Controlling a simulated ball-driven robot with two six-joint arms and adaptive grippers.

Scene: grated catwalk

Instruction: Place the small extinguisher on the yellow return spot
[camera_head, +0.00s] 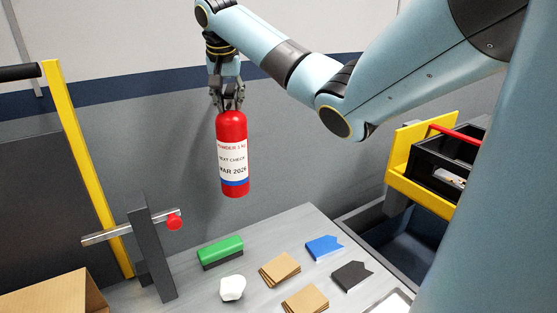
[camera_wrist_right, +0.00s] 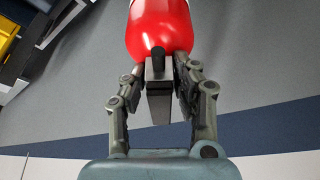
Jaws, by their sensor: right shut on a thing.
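The small extinguisher (camera_head: 231,155) is a red cylinder with a white label and a blue band. It hangs upright in the head view, above the back of the grey table. My right gripper (camera_head: 228,95) is shut on its top from above. In the right wrist view my right gripper (camera_wrist_right: 157,75) has its fingers on either side of the grey valve, with the red body (camera_wrist_right: 158,30) beyond. I cannot make out a yellow return spot in either view. My left gripper is not in view.
On the grey table (camera_head: 190,265) lie a green block (camera_head: 220,250), a white lump (camera_head: 232,288), brown cards (camera_head: 280,269), a blue tag (camera_head: 323,247) and a black tag (camera_head: 351,275). A post with a red-ended bar (camera_head: 150,250) stands left. A yellow-edged bin (camera_head: 420,190) is right.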

